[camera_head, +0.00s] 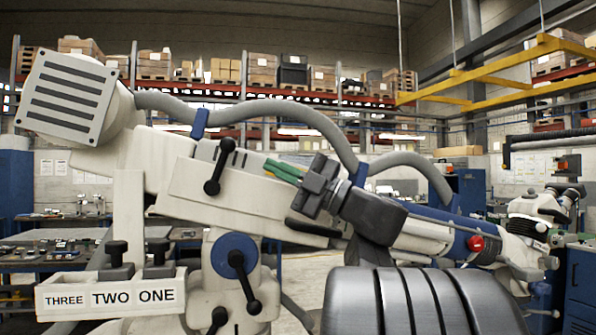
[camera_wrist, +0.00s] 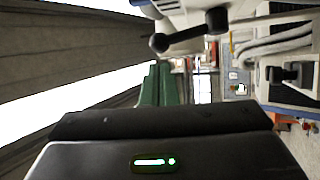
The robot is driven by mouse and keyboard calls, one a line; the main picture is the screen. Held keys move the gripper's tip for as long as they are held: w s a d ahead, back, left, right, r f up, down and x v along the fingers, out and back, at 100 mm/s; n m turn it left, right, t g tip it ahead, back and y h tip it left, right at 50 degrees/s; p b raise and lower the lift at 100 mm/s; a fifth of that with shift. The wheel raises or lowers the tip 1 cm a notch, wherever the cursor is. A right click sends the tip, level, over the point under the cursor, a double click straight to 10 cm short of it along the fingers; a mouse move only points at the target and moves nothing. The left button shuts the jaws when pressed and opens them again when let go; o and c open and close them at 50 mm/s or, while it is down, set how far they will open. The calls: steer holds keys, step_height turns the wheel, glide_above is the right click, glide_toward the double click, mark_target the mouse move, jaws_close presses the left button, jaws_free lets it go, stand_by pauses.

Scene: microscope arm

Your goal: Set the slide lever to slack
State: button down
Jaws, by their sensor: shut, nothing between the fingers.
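A black lever (camera_head: 220,166) sits on the side of the pale machine arm (camera_head: 240,205), slanting from upper right to lower left. It also shows in the wrist view (camera_wrist: 190,36), its round knob just beyond my fingertips. Another black lever (camera_head: 243,278) is on a blue hub lower down. No readable label shows which is the slide lever or where slack is. My gripper (camera_head: 270,167) has green fingers, shut and empty, pointing left toward the upper lever with a gap in the head view. The fingers also show in the wrist view (camera_wrist: 157,68).
A thick grey hose (camera_head: 285,110) arches over the arm. A panel marked THREE TWO ONE (camera_head: 110,296) with black knobs is at lower left. A large vented head (camera_head: 68,95) stands at upper left.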

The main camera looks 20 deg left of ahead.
mark_target(234, 148)
steer(key=p+x, duration=0.2)
steer(key=x, duration=0.5)
steer(key=shift+d, duration=0.1)
steer(key=shift+s+a+r, duration=0.25)
steer(key=shift+a+r, duration=0.25)
steer(key=shift+a, duration=0.25)
steer(key=shift+f, duration=0.1)
